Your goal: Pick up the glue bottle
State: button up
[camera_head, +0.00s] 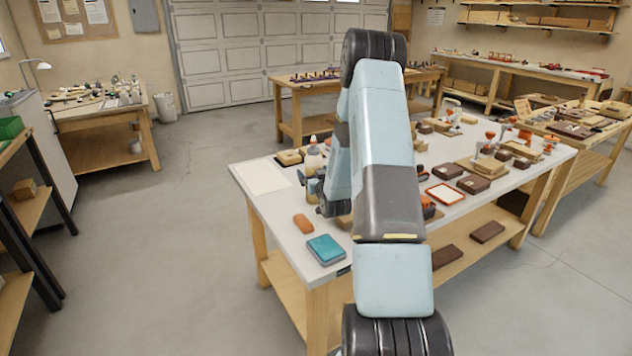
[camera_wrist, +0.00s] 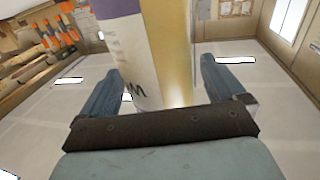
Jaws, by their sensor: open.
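A bottle with a white, lettered label, a purple band and a yellowish side (camera_wrist: 140,50), which looks like the glue bottle, stands large in the wrist view. My gripper (camera_wrist: 158,72) is open, with one finger on either side of the bottle's lower part. I see no clear contact between fingers and bottle. In the head view a pale bottle with an orange cap (camera_head: 314,160) stands on the bench left of my arm; I cannot tell if it is the same one.
The white bench (camera_head: 262,206) holds an orange block (camera_head: 303,223), a teal box (camera_head: 325,249), a pale sheet (camera_head: 262,177) and a red-rimmed tray (camera_head: 445,194). Brown boxes crowd its right side. The bench's front left has some bare room.

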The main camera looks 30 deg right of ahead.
jog(key=shift+w, duration=0.15)
jog(key=c, duration=1.6)
jog(key=shift+c, duration=0.5)
jog(key=shift+r, duration=0.15)
